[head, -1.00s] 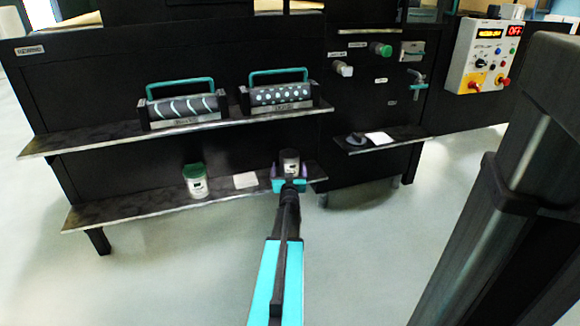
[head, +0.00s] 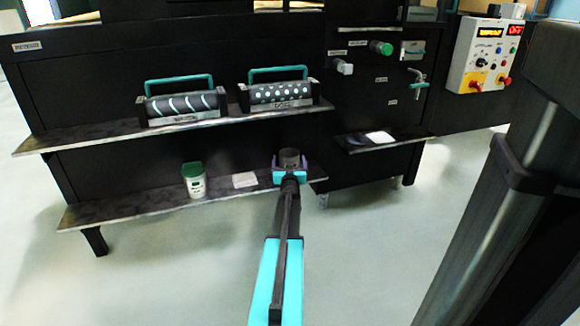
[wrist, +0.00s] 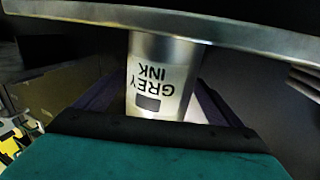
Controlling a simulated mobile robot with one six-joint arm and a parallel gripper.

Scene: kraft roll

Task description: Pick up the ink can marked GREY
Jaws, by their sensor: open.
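The ink can marked GREY (head: 289,157) is a grey metal can on the lower shelf, near its right end. In the wrist view the can (wrist: 158,80) shows upside down, with its "GREY INK" label and grey square facing me. My gripper (head: 289,170) is open, with purple fingers to the left and right of the can. In the wrist view the gripper (wrist: 160,110) has a finger on each side of the can. I cannot tell whether either finger touches it. The arm partly hides the can's lower part in the head view.
Two rollers with teal handles (head: 180,103) sit on the upper shelf (head: 80,139). A control box (head: 486,55) is at the right.

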